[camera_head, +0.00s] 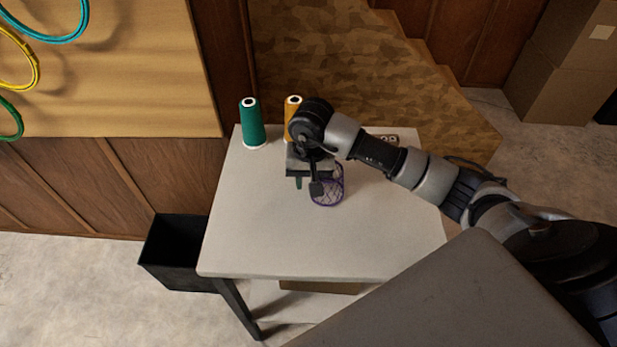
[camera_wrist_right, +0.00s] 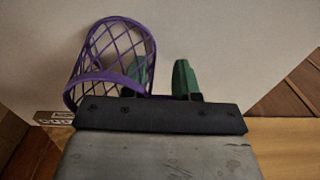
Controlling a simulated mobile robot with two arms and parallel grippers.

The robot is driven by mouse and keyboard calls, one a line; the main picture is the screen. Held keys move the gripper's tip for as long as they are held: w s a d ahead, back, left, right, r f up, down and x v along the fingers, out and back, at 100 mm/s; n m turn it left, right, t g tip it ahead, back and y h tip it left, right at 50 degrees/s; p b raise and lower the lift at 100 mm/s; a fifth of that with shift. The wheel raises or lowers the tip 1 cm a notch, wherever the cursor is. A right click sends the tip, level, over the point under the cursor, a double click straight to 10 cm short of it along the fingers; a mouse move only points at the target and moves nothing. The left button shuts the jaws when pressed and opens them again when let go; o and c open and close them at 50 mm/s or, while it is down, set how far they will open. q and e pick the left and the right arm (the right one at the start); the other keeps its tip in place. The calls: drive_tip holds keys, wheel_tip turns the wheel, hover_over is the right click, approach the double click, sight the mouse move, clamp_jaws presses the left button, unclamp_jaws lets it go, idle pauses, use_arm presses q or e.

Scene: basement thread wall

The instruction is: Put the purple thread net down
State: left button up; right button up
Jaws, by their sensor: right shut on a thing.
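The purple thread net (camera_head: 329,190) is an open mesh basket over the white table (camera_head: 255,235). It also shows in the right wrist view (camera_wrist_right: 112,50), lying against the left finger, its mesh crossing that finger. My right gripper (camera_head: 310,187) is shut on the net near the middle of the table, pointing down. In the right wrist view its two green-tinted fingers (camera_wrist_right: 165,80) show with a gap between them. Whether the net touches the tabletop is hard to tell. My left gripper is not in view.
A green thread cone (camera_head: 252,125) and an orange one (camera_head: 292,104) stand at the table's back edge. A black bin (camera_head: 175,262) is left of the table. Coloured hoops (camera_head: 25,70) hang on the wall board. The table's front left is clear.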

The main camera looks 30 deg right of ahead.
drive_tip(key=shift+f, duration=0.15)
drive_tip(key=o, duration=0.9)
wheel_tip(320, 180, up, 12)
drive_tip(key=shift+s+d+r+b, duration=0.1)
drive_tip(key=shift+d+r+b, duration=0.1)
drive_tip(key=shift+b, duration=0.15)
